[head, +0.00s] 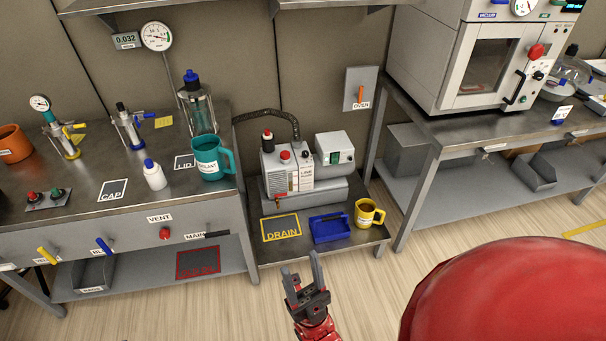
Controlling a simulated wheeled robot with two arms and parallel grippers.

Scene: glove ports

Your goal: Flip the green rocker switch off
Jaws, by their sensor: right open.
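The green rocker switch (335,157) is on the front of a small light grey box (334,143) beside the pump, on the low table. It is too small to tell which side is pressed. My right gripper (301,264) is in front of the low table at the bottom middle, below the switch in the picture and well apart from it. Its two fingers point up the picture, spread, with nothing between them. My left gripper is not in view.
The pump (288,170) with a black hose stands left of the box. A blue tray (329,228) and a yellow mug (368,213) stand at the low table's front. A teal mug (211,158) is on the left bench. An oven (478,55) stands at right.

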